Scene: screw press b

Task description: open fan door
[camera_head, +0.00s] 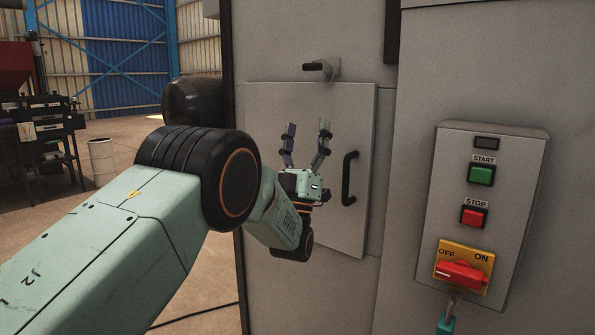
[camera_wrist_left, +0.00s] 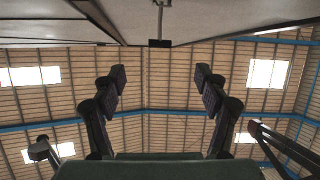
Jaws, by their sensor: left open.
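The fan door (camera_head: 354,110) is a grey panel on the grey cabinet, with a black bar handle (camera_head: 349,178) near its right side. It looks closed or nearly so; I cannot tell if it is slightly ajar. A latch with a black grip (camera_head: 318,67) sits above the door's top edge. My left gripper (camera_head: 306,128) is open and empty, in front of the door, fingers pointing up, below the latch and left of the bar handle. In the left wrist view, the open fingers (camera_wrist_left: 160,75) frame the black latch grip (camera_wrist_left: 160,43), apart from it. My right gripper is not seen.
A control box (camera_head: 508,205) with green START, red STOP and a red OFF/ON switch stands out to the right of the door. A small teal piece (camera_head: 447,315) below it is unclear. A white bin (camera_head: 102,160) and dark bench stand far left. The floor between is open.

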